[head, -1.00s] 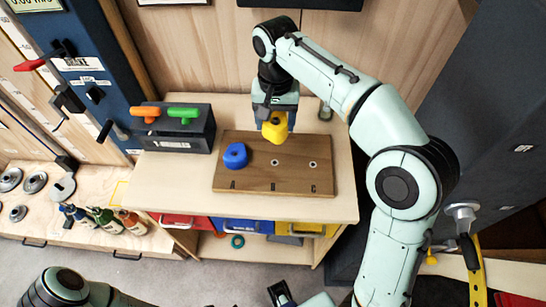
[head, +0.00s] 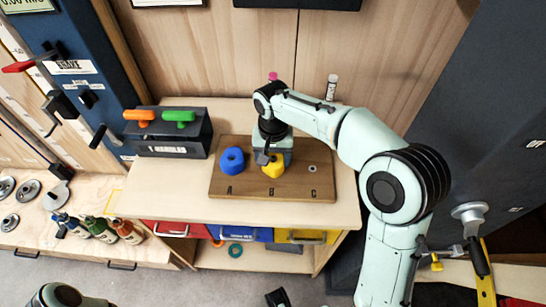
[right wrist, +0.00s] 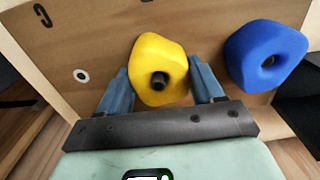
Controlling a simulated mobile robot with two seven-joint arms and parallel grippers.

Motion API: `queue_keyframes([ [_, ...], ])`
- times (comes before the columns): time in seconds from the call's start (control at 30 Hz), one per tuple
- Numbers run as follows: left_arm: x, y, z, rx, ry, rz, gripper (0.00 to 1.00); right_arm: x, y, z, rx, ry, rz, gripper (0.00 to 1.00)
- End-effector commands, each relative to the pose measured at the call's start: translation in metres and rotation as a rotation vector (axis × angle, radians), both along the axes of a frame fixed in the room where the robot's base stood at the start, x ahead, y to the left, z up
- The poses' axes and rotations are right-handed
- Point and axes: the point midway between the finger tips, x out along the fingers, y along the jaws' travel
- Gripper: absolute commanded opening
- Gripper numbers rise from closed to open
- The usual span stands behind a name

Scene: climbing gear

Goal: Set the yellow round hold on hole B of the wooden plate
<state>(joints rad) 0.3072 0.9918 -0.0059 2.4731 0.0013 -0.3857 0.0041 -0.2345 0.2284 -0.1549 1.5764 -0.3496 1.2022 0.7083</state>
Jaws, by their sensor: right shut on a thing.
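The yellow round hold (head: 273,168) is between the fingers of my right gripper (head: 272,160), which is shut on it. In the right wrist view, the yellow hold (right wrist: 160,70) shows a dark centre and sits between the two blue fingers (right wrist: 160,88). It is over the middle of the wooden plate (head: 255,188), just above the letter B, and hides hole B. I cannot tell whether it touches the plate. A dark part at the bottom edge may be my left gripper; its jaws cannot be made out.
A blue hold (head: 232,160) sits at A, close to the left of the yellow one. Hole C (head: 312,168) is bare. A dark box (head: 175,148) with orange and green handles stands left of the plate. The tabletop in front is clear.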

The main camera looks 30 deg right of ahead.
Motion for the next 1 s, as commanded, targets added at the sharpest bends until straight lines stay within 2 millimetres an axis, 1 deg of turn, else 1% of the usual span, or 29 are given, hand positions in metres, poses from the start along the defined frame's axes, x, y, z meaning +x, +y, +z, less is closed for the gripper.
queue_keyframes([
  [0.1,0.000,0.000,0.000,0.000,0.000,0.000,0.59,0.000,0.000,0.001,0.000,-0.001,0.000,0.30],
  [0.23,0.000,0.000,-0.002,0.000,0.001,0.000,0.59,0.000,0.000,-0.004,0.000,0.000,0.000,0.30],
  [0.27,0.000,0.000,-0.002,0.000,0.000,0.000,0.59,0.000,0.000,-0.003,0.000,0.000,0.000,0.73],
  [0.3,0.000,0.000,-0.001,0.000,0.000,0.000,0.59,0.000,0.000,-0.003,0.000,0.000,0.000,0.86],
  [0.33,0.000,0.000,-0.001,0.000,0.000,0.000,0.59,0.000,0.000,-0.003,0.000,0.000,0.000,0.92],
  [0.6,0.000,0.000,-0.001,0.000,0.000,0.000,0.59,0.000,0.000,-0.002,0.000,0.000,0.000,0.92],
  [0.73,0.000,0.000,0.002,0.000,0.000,0.000,0.59,0.000,0.000,0.006,0.000,-0.002,0.000,0.92],
  [0.87,0.002,0.000,0.006,0.000,-0.002,0.000,0.59,0.001,0.000,0.028,0.000,-0.005,-0.001,0.92],
  [1.0,0.004,0.000,0.013,0.000,-0.005,-0.001,0.59,0.001,0.000,0.060,0.001,-0.005,0.000,0.92],
])
